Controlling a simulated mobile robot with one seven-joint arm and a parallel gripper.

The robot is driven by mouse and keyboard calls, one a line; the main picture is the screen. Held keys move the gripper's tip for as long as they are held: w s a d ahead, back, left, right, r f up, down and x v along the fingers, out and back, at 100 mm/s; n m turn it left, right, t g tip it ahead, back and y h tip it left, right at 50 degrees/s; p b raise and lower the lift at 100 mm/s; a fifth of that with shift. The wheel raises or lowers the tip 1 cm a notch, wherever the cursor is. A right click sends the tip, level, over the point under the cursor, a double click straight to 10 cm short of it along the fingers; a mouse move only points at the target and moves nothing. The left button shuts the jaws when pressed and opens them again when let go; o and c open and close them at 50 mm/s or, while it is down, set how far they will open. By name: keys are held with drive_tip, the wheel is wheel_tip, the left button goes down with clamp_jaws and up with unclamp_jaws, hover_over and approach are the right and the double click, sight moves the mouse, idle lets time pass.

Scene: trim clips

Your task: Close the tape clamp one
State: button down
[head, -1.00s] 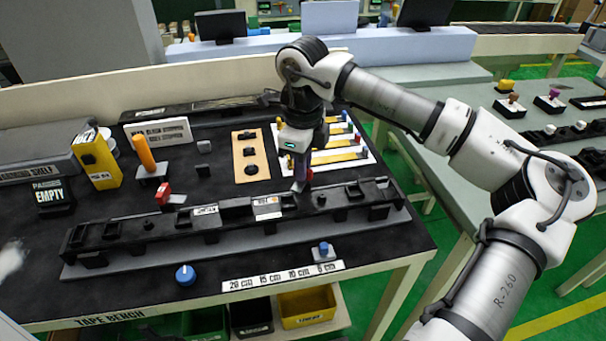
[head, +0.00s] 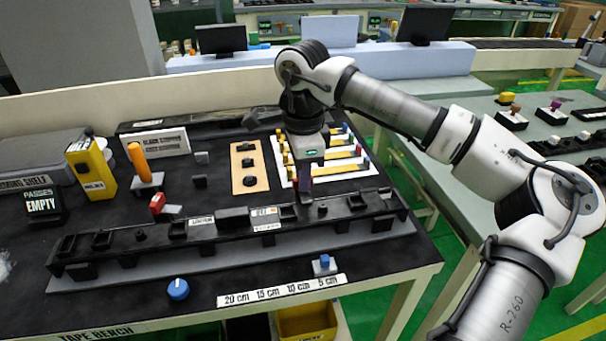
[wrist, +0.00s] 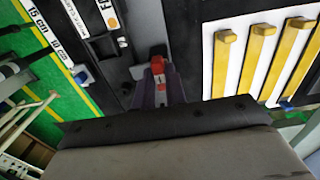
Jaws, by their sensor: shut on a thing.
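A long black rail (head: 120,250) with several blocks lies along the front of the dark bench. My gripper (head: 304,197) is low at the back edge of the rail, right of its middle. In the wrist view its purple fingers (wrist: 160,88) are shut on a small red clamp handle (wrist: 158,68) with a pale mark, beside the rail. The fingers hide part of the handle, and in the head view it is hidden. I cannot tell how far the clamp is closed.
A white board with yellow strips (head: 335,167) lies behind my gripper. A tan plate (head: 250,180) with black knobs is to its left. Further left stand a red-topped block (head: 157,204), an orange post (head: 139,158) and a yellow box (head: 92,172). A blue knob (head: 178,289) is in front.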

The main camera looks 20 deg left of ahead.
idle(0.4)
drive_tip(key=c, duration=1.4)
unclamp_jaws()
drive_tip(key=shift+c, duration=0.2)
drive_tip(key=shift+r, duration=0.15)
wheel_tip(320, 180, up, 14)
drive_tip(key=shift+f+b, duration=0.2)
drive_tip(key=shift+b, duration=0.15)
drive_tip(key=shift+s, duration=0.1)
